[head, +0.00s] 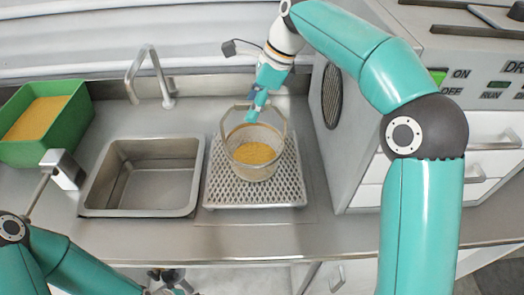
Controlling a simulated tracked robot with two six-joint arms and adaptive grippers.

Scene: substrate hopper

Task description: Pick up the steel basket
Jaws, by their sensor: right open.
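The steel basket (254,172) stands upright on a perforated metal rack, with yellow-orange grains inside and a hoop handle (285,122) rising above it. My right gripper (253,114) reaches down from above at the basket's back rim, close to the top of the handle. Its jaws are open; whether they touch the handle is unclear. My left gripper (168,280) is low at the bottom edge of the picture, in front of the counter and away from the basket; its fingers are too small to read.
The perforated rack (222,188) sits right of an empty sink (157,203) with a tap (150,75). A green bin (77,118) of yellow grains is at the left. A grey machine (350,125) stands close at the right. Bare counter runs along the front.

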